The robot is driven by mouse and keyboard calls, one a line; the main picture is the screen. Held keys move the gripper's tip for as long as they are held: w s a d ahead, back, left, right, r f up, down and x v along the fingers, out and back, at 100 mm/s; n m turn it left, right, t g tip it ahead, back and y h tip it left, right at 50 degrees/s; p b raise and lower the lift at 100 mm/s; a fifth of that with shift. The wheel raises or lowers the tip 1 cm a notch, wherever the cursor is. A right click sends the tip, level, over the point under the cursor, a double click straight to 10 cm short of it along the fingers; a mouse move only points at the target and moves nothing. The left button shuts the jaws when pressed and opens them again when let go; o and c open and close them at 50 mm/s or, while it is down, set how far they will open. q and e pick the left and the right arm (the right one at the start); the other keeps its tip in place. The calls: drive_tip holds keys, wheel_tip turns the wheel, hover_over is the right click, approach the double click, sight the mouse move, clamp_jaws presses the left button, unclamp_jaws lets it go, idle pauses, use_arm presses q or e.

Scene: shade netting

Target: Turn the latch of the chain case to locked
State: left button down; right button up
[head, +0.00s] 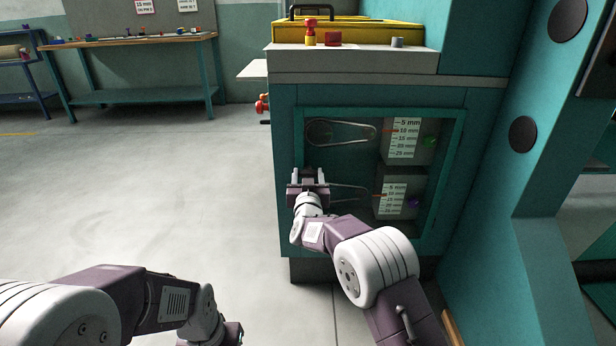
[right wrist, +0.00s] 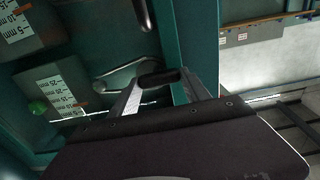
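The teal chain case (head: 283,120) has a framed window with chain loops and scale plates behind it. My right gripper (head: 308,176) is at the left edge of the window frame, its fingers spread. In the right wrist view, the dark oblong latch handle (right wrist: 159,77) lies between the spread fingertips of that gripper (right wrist: 160,85). I cannot tell whether the fingers touch it. In the head view the gripper hides the latch, and its lock position cannot be read. My left gripper (head: 234,333) is low in the head view, partly hidden and near the bottom edge.
A yellow tray (head: 345,35) and small red and grey parts stand on top of the case. Red knobs (head: 262,104) stick out at its left. A teal machine column (head: 480,150) rises at the right. The floor (head: 150,190) to the left is clear up to the workbench (head: 140,40).

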drive_tip(key=c, duration=0.7)
drive_tip(key=m, duration=0.4)
drive_tip(key=m+b, duration=0.1)
drive_tip(key=m, duration=0.2)
drive_tip(key=shift+d+f+m+b, duration=0.1)
drive_tip(key=shift+d+m+b, duration=0.05)
drive_tip(key=shift+m+b, duration=0.15)
drive_tip(key=m+b, duration=0.2)
drive_tip(key=m, duration=0.3)
drive_tip(key=shift+f+b, duration=0.15)
drive_tip(key=shift+b, duration=0.25)
drive_tip(key=shift+m+b, duration=1.5)
drive_tip(key=shift+m, duration=1.2)
